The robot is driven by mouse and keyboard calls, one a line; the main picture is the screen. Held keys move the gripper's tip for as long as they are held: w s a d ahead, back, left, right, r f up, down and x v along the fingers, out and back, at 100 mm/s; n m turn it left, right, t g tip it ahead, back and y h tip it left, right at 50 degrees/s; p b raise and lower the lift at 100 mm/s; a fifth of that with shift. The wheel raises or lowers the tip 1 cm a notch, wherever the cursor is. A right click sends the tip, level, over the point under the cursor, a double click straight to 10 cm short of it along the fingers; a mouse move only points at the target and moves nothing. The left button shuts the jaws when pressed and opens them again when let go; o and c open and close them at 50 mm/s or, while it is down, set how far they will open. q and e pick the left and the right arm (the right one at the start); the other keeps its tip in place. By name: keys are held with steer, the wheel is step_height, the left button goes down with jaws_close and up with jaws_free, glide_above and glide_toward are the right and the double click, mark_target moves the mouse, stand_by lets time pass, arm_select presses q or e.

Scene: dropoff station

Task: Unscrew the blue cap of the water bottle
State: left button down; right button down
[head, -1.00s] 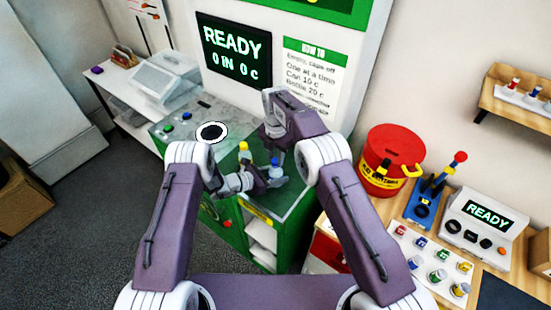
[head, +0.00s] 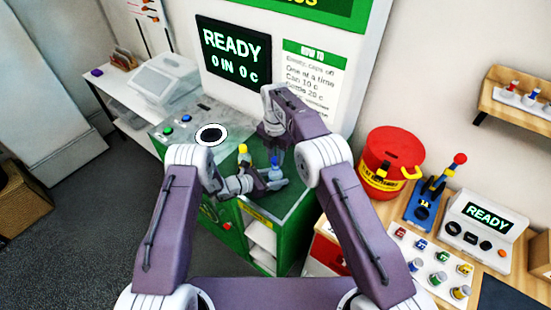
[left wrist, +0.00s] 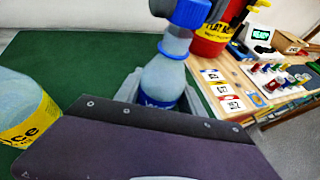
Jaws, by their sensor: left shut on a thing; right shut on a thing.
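The water bottle (head: 275,174) stands on the green station top in the head view, and its pale body fills the middle of the left wrist view (left wrist: 163,78). My left gripper (head: 270,184) is shut around its body from the side. The blue cap (left wrist: 189,12) is between the fingers of my right gripper (head: 275,155), which is shut on it from above. In the left wrist view a pale strip of neck shows between the cap and a blue collar ring (left wrist: 174,49). I cannot tell whether the cap is fully clear of the neck.
A bottle with a yellow cap (head: 243,151) stands close by on the left; its yellow label (left wrist: 30,122) shows in the left wrist view. A round white-rimmed opening (head: 211,134) is behind left. A red canister (head: 388,155) stands on the wooden table to the right.

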steer(key=shift+r, duration=0.3)
steer(key=shift+r, duration=1.95)
arm_select(q)
steer(key=c, duration=0.6)
jaws_free()
